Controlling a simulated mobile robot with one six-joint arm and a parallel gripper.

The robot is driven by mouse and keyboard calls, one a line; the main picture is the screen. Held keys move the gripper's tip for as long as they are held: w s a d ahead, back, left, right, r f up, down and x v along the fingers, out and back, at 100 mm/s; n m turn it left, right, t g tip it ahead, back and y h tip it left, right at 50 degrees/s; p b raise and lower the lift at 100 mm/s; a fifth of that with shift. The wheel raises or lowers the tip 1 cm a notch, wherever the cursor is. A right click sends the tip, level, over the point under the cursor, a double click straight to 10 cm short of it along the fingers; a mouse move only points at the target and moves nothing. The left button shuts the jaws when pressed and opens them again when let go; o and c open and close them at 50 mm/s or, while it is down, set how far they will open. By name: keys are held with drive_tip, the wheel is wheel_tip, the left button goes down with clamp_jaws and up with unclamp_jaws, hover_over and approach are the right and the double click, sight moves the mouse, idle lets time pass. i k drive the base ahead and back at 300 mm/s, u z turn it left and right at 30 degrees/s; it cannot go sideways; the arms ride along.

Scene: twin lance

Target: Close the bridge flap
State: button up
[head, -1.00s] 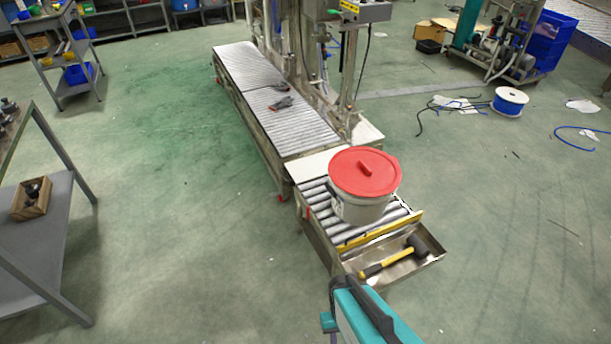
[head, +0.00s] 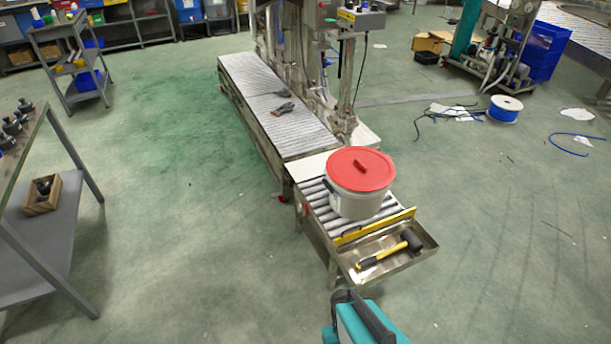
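A pale flat plate (head: 313,164), which looks like the bridge flap, lies between the long roller conveyor (head: 285,112) and the short near roller section (head: 318,203). It looks about level with the rollers; its hinge and far edge are too small to make out, and the bucket hides part of its right side. A white bucket (head: 352,205) with a red lid (head: 360,169) stands upright on the short section, just in front of the plate. My gripper is not in view.
A yellow bar (head: 374,227) crosses the short section's near end. Beyond it, a metal tray (head: 415,253) holds a mallet (head: 388,252). Dark small items (head: 284,109) lie on the long conveyor. A workbench (head: 40,240) stands at left; green floor between is clear.

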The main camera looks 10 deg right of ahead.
sight(309, 167)
drive_tip(key=u, duration=0.2)
drive_tip(key=i, duration=0.55)
drive_tip(key=z, duration=0.2)
drive_tip(key=k, duration=0.65)
drive_tip(key=u, duration=0.45)
drive_tip(key=i, duration=0.8)
drive_tip(key=u, duration=0.3)
